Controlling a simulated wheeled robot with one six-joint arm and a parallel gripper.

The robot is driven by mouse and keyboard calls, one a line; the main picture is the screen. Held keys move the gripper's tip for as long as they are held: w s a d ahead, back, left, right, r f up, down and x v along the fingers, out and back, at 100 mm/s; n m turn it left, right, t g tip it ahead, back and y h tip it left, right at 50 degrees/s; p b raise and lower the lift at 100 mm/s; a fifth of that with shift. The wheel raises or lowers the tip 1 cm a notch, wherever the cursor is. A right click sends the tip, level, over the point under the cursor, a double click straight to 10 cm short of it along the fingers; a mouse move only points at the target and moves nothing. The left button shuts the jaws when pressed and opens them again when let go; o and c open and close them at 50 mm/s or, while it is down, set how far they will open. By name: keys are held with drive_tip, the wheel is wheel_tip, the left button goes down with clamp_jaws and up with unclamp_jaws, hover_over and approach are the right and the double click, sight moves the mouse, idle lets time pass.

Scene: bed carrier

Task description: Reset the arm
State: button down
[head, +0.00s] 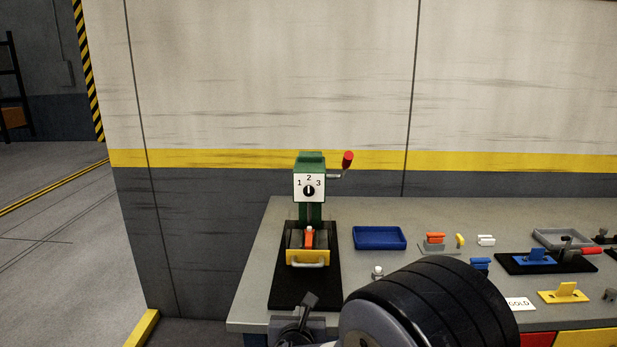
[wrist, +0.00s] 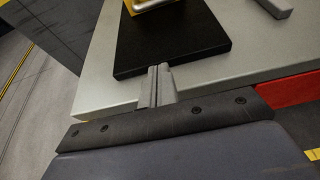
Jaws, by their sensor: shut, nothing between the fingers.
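My gripper (wrist: 156,86) shows in the wrist view with its two fingers closed together and empty. It is over the front edge of the grey bench, just in front of the black base plate (wrist: 140,62). In the head view my gripper (head: 308,302) is at the lower middle, in front of the green press (head: 310,215). The press has a 1-2-3 dial, a red-knobbed lever (head: 347,160) and a yellow drawer-like part (head: 307,258) with a handle. My large dark arm link hides part of the bench at the lower right.
The grey bench (head: 262,255) also carries a blue tray (head: 379,238), a grey tray (head: 561,238), small orange, yellow and white parts, a blue fixture (head: 535,257) and a yellow fixture (head: 563,292). A wall stands behind. Open floor (head: 50,230) lies to the left.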

drive_tip(key=s+f+b+v, duration=0.1)
drive_tip(key=f+v, duration=0.1)
drive_tip(key=v, duration=0.8)
drive_tip(key=shift+f, duration=0.15)
